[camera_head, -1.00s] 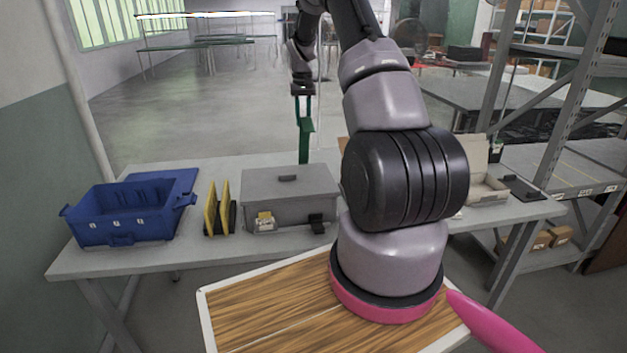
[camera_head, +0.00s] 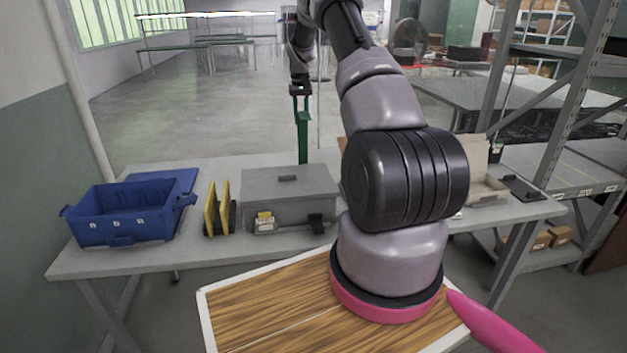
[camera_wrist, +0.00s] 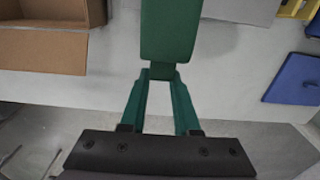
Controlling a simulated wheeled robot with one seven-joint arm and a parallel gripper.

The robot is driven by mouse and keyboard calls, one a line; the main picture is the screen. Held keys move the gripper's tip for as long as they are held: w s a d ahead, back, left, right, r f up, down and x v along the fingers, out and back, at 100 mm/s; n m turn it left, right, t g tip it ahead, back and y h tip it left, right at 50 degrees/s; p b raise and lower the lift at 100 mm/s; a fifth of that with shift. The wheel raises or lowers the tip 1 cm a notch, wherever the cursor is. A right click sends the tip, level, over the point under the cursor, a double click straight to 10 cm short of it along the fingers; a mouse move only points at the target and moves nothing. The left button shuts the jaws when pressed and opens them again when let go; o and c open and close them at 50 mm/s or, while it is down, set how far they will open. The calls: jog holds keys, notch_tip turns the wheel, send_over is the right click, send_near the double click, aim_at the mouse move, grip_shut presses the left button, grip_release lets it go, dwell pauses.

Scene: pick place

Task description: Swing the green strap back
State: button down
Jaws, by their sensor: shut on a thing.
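The green strap (camera_wrist: 168,30) is a flat dark green piece in the wrist view, stretching up from my fingertips to the top edge. My gripper (camera_wrist: 162,74) has green fingers that meet on its near end, so it is shut on the strap. In the head view my gripper (camera_head: 302,113) points down at the far side of the work table. The strap (camera_head: 303,145) hangs upright below it, just behind the grey box. Fingers and strap have nearly the same green there, so their border is hard to make out. Whether the strap is fixed to anything is not visible.
On the table (camera_head: 205,262) stand a blue crate (camera_head: 118,222), yellow upright plates (camera_head: 218,205) and a grey lidded box (camera_head: 290,195). An open cardboard box (camera_wrist: 42,48) shows in the wrist view. A metal shelf rack (camera_head: 560,130) stands at the right. Open floor lies behind the table.

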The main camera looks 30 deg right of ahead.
aim_at(304, 112)
jog(key=c, duration=0.6)
grip_release()
jog(key=shift+c, duration=0.2)
jog(key=shift+s+a+r, duration=0.25)
jog(key=shift+s+r, duration=0.6)
jog(key=shift+s, duration=0.15)
jog(key=shift+s+a+r, duration=0.3)
jog(key=shift+s+r, duration=0.5)
jog(key=shift+s, duration=0.15)
jog(key=shift+s+a+r, duration=0.25)
jog(key=shift+s+r, duration=0.6)
jog(key=shift+s, duration=0.15)
